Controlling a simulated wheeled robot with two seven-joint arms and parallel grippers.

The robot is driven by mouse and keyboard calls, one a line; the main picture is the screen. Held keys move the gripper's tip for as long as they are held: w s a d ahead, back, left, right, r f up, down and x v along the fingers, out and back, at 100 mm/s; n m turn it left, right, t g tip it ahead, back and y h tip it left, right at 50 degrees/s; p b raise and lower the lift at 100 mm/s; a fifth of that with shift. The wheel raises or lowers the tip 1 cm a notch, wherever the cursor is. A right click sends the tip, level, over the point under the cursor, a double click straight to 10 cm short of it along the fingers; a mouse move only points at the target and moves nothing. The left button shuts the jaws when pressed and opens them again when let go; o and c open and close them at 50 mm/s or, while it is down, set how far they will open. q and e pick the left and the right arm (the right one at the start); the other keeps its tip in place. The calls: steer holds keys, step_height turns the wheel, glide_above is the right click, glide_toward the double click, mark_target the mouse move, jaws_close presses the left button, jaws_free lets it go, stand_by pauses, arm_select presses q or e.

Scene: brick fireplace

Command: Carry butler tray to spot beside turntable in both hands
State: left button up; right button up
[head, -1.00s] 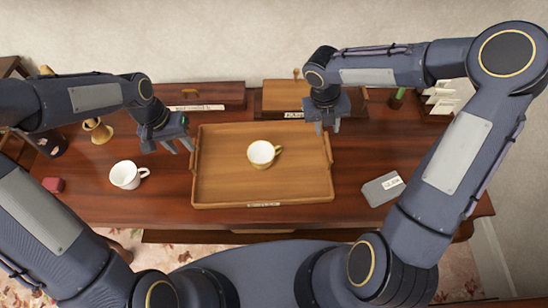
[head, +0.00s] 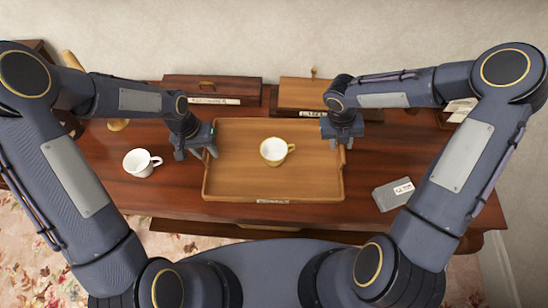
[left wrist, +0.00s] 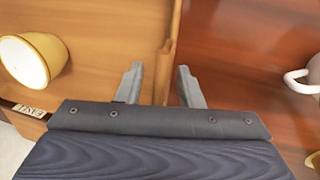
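The butler tray (head: 235,190) is a shallow light-wood tray in the middle of the dark wooden table. A cream cup (head: 273,152) stands in it. My left gripper (head: 197,152) is open at the tray's left side. In the left wrist view its fingers (left wrist: 160,88) are apart, one on each side of the tray's side wall (left wrist: 172,45), with gaps left. My right gripper (head: 343,138) is at the tray's right side and looks open; its fingertips are partly hidden. I cannot tell which thing is the turntable.
A white mug (head: 139,163) stands left of the tray. A grey labelled box (head: 392,194) lies at the right. A dark wooden box (head: 225,88) and a lighter-topped one (head: 303,94) stand behind the tray. Bare table lies between tray and grey box.

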steer(key=shift+f, duration=0.1)
arm_select(q)
jaws_close()
arm_select(e)
jaws_close()
